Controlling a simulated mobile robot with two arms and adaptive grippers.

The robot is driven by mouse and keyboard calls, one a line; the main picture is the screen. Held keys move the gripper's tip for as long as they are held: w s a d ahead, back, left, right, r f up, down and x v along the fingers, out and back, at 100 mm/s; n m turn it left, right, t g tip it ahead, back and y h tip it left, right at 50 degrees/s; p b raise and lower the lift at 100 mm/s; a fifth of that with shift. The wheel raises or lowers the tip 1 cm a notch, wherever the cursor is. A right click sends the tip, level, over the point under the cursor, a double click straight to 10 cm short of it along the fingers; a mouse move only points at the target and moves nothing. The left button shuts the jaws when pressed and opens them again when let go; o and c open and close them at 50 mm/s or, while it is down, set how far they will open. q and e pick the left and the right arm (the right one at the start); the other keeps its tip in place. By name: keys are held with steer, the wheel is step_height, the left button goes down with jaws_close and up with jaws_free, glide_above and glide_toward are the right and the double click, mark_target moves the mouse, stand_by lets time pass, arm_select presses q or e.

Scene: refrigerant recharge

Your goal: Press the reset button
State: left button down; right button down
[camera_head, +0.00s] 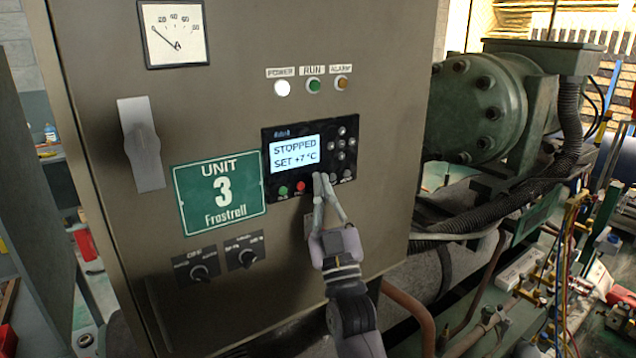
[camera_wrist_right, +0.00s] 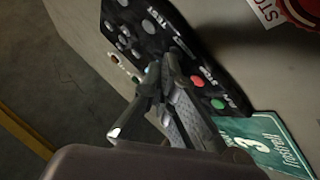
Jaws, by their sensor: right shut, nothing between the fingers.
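The control panel (camera_head: 310,157) is a black keypad with a lit screen (camera_head: 295,153) reading "STOPPED SET +7 °C". Its bottom row has a green button (camera_head: 283,191), a red button (camera_head: 300,187) and further dark buttons to the right. My right gripper (camera_head: 320,178) is shut and empty, fingertips at this row just right of the red button. In the right wrist view the fingertips (camera_wrist_right: 172,68) cover the spot between the red button (camera_wrist_right: 196,81) and a pale button (camera_wrist_right: 148,27). The reset button seems hidden there. I cannot tell whether the tips touch it.
The panel is on a grey cabinet (camera_head: 375,60) with a gauge (camera_head: 174,33), a switch handle (camera_head: 141,144), a lit white POWER lamp (camera_head: 282,88), a green Unit 3 sign (camera_head: 220,193) and two knobs below. Green machinery (camera_head: 475,110) and hoses stand to the right.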

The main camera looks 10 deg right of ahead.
steer(key=shift+s, duration=0.15)
steer(key=shift+s+d+p, duration=0.25)
steer(key=shift+s+p, duration=0.05)
steer(key=shift+s, duration=0.3)
steer(key=s, duration=0.1)
steer(key=s+d+p, duration=0.1)
steer(key=s, duration=0.2)
steer(key=shift+s+d, duration=0.3)
steer(key=shift+d, duration=0.05)
steer(key=shift+f, duration=0.1)
stand_by(0.6)
